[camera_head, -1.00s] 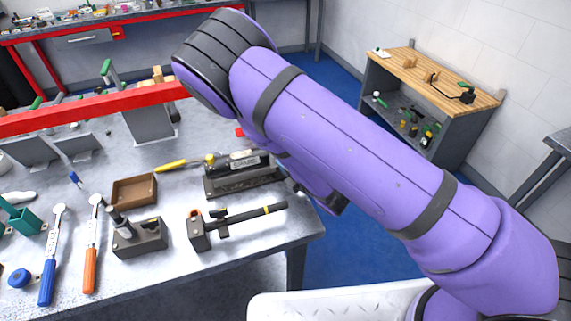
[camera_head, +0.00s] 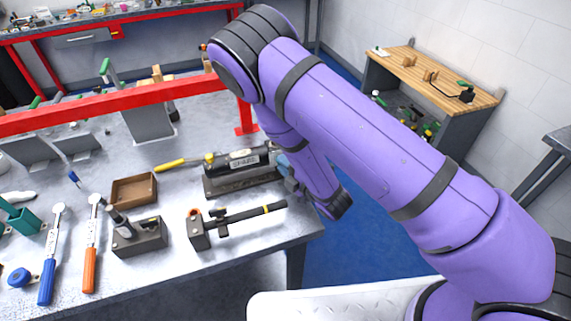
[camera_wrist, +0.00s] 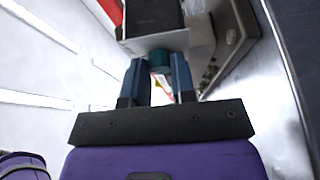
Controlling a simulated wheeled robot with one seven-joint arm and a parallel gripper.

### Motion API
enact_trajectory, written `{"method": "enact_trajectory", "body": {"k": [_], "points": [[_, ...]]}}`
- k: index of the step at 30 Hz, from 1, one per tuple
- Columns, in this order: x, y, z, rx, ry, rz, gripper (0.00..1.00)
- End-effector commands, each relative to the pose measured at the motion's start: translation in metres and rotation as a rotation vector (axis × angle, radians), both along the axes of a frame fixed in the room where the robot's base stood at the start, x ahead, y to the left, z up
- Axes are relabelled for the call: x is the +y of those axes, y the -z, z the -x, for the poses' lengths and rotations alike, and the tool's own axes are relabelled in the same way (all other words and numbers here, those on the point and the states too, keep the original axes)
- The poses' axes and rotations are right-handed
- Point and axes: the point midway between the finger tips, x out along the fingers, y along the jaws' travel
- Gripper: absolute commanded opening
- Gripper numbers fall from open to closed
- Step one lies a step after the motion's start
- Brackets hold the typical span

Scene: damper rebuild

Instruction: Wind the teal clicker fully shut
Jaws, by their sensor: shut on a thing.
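The teal clicker (camera_wrist: 160,61) shows in the wrist view between the two blue fingers of my gripper (camera_wrist: 158,70), at the end of a dark body with a pale end face (camera_wrist: 156,42). My gripper is shut on it. In the head view my gripper (camera_head: 284,166) is at the right end of the black damper (camera_head: 238,160), which lies level in a dark cradle (camera_head: 238,186). The clicker itself cannot be made out in the head view. How far it is wound cannot be told.
A brown tray (camera_head: 134,190), a grey block (camera_head: 140,238) and orange-handled and blue-handled tools are to the left. A red rail (camera_head: 90,117) crosses the bench behind.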

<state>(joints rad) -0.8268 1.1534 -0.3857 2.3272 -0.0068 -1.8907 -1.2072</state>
Motion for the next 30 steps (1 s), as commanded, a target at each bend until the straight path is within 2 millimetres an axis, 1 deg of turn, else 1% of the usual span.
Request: {"method": "enact_trajectory", "body": {"k": [5,6,8,9,19,23,25,30], "points": [[0.0,0.001,0.0,0.002,0.001,0.001,0.01],[0.0,0.001,0.0,0.002,0.001,0.001,0.31],[0.0,0.001,0.0,0.002,0.001,0.001,0.45],[0.0,0.001,0.0,0.002,0.001,0.001,0.5],[-0.002,0.001,0.003,0.002,0.001,0.003,0.5],[-0.011,0.001,0.013,0.003,0.002,0.004,0.5],[-0.019,0.001,0.023,0.004,0.002,0.005,0.5],[-0.025,0.007,0.025,0.017,0.01,0.01,0.5]]}}
